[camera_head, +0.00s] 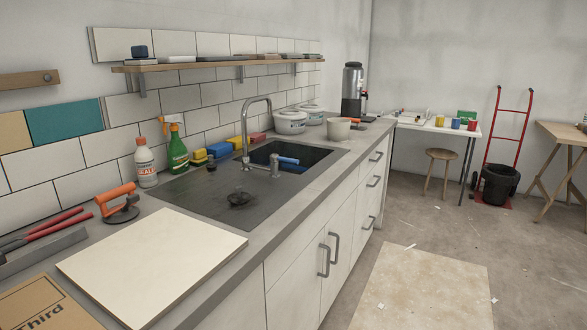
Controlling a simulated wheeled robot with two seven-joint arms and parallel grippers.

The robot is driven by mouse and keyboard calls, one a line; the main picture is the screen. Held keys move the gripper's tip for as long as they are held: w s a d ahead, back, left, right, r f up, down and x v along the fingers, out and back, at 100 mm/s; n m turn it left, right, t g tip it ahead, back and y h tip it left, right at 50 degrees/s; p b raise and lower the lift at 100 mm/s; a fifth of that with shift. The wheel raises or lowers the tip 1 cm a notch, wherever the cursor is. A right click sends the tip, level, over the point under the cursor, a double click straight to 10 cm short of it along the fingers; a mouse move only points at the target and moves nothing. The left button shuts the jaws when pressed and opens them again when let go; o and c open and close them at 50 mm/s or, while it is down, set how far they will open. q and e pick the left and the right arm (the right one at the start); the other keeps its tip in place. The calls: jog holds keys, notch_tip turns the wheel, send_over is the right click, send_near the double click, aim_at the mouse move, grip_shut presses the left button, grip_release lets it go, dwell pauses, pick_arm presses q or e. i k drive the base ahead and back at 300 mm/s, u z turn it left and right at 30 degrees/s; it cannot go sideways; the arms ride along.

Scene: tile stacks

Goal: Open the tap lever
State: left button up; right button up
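The tap (246,135) is a grey metal gooseneck that rises at the near left side of the dark sink (318,157), its spout curving over toward the basin. A short grey metal piece (260,167) reaches right from the foot of the tap to a small upright cylinder; it looks like the lever, but it is too small to tell its exact position. No water is visible from the spout. Neither of my grippers is in view.
A white bottle (146,165) and green spray bottle (177,155) stand left of the tap. A pale tile (152,262) covers the near counter. White tubs (290,122) stand beyond the sink. A shelf (210,62) runs above.

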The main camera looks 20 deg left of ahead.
aim_at(273, 157)
jog(key=z, duration=1.05)
jog(key=i, duration=1.65)
jog(key=u, duration=1.9)
